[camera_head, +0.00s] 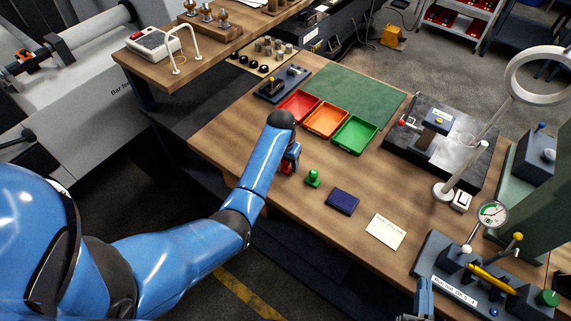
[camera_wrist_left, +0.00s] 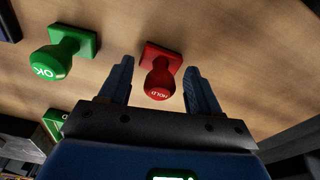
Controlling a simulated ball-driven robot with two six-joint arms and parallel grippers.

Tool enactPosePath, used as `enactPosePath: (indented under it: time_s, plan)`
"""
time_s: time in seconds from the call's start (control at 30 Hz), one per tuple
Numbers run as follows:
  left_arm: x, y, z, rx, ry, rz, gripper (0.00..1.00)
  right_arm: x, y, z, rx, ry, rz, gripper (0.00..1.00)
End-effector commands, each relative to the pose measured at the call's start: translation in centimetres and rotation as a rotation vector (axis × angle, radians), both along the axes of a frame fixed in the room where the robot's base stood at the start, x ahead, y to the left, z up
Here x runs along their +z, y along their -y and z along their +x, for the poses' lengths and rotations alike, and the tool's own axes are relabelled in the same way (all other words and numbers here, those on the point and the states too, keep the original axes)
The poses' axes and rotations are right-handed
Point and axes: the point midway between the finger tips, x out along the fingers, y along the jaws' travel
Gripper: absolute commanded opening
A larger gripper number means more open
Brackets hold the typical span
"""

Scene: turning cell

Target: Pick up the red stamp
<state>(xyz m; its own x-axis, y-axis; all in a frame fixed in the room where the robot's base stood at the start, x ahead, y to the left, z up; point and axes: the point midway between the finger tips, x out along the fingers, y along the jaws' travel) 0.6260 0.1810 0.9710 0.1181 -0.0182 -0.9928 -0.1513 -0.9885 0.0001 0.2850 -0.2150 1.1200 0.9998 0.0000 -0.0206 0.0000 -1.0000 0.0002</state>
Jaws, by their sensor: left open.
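The red stamp (camera_wrist_left: 161,68) stands on the wooden table in the left wrist view, its round handle marked HOLD. My left gripper (camera_wrist_left: 158,82) is open, with one finger on each side of the stamp and gaps visible. In the head view the red stamp (camera_head: 287,168) is mostly hidden by my left gripper (camera_head: 291,160). A green stamp marked OK (camera_wrist_left: 62,58) stands to the left in the wrist view and right of my left gripper in the head view (camera_head: 313,178). My right gripper (camera_head: 424,296) shows only partly at the bottom edge of the head view.
A dark blue ink pad (camera_head: 342,201) and a white card (camera_head: 385,231) lie right of the green stamp. Red (camera_head: 298,105), orange (camera_head: 326,120) and green (camera_head: 354,135) trays stand behind. A gauge fixture (camera_head: 480,275) stands at the front right.

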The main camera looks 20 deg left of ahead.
Motion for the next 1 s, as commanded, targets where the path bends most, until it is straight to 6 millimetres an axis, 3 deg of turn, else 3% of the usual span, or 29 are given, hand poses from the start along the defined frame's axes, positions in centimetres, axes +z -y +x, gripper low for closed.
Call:
enactPosePath:
  time_s: [0.27,0.7,1.0]
  plan:
    - [-0.33,0.01,0.06,0.000,0.001,0.000,0.63,0.03,0.00,0.00,0.000,0.000,0.000,0.00]
    - [-0.35,0.00,0.02,0.000,0.000,0.000,0.02,0.03,0.00,0.00,0.000,0.000,0.000,0.00]
    - [-0.24,0.00,-0.01,0.000,-0.001,0.000,0.02,0.17,0.00,0.00,0.000,0.000,0.000,0.00]
